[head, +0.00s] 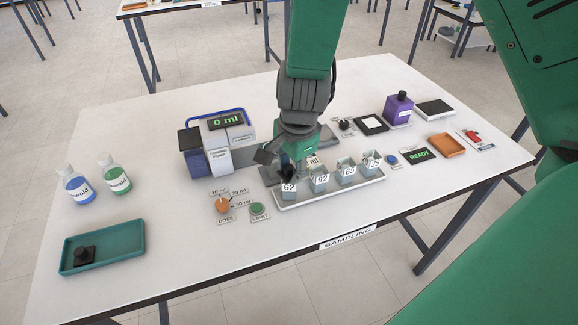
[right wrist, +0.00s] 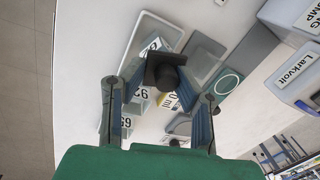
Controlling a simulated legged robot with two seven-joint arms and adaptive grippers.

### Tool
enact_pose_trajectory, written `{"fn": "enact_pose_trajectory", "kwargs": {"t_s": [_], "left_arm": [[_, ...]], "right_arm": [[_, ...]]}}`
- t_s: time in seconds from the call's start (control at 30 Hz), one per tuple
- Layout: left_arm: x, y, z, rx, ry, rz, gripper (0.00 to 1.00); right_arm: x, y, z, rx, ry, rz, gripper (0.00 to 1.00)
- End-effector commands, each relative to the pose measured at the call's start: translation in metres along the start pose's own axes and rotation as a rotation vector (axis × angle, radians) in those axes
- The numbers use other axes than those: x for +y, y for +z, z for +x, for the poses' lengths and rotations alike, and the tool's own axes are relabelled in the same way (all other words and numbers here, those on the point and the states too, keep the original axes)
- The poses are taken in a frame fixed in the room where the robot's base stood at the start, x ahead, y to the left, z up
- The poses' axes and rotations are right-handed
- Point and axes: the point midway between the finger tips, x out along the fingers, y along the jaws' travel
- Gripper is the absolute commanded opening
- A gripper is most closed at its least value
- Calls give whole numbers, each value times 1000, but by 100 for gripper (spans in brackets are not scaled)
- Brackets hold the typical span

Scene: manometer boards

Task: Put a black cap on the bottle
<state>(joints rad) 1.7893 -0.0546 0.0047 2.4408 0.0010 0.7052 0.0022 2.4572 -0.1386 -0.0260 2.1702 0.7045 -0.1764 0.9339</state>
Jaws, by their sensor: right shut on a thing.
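My right gripper (head: 285,160) is over the left end of the grey tray of numbered cups. In the right wrist view its fingers (right wrist: 162,82) are shut on a black cap (right wrist: 168,72) with a squarish flange. In the head view a dark part (head: 286,176) shows at the cup marked 62; I cannot tell whether it touches the cup. Another black cap (head: 84,254) lies in the teal tray (head: 120,252) at front left. A blue bottle (head: 76,186) and a green bottle (head: 115,176) stand at the left, with no black caps visible. My left gripper is not in view.
The grey cup tray (head: 330,193) holds several cups. A pump (head: 222,142) reading 0 ml stands behind. An orange dose knob (head: 222,206) and green start button (head: 258,210) lie in front. A black-capped purple bottle (head: 398,110) stands at back right. The table's left middle is clear.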

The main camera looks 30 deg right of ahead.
Motion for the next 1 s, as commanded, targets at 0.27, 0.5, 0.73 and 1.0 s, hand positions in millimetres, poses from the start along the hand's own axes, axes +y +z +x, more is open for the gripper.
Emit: {"fn": "enact_pose_trajectory", "kwargs": {"t_s": [0.27,0.5,0.73,1.0], "left_arm": [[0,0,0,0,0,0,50],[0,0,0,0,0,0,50],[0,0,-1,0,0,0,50],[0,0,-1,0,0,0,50]], "right_arm": [[0,0,0,-1,0,0,8],[1,0,2,-1,1,1,8],[2,-1,6,-1,2,1,8],[2,-1,7,-1,0,0,8]]}}
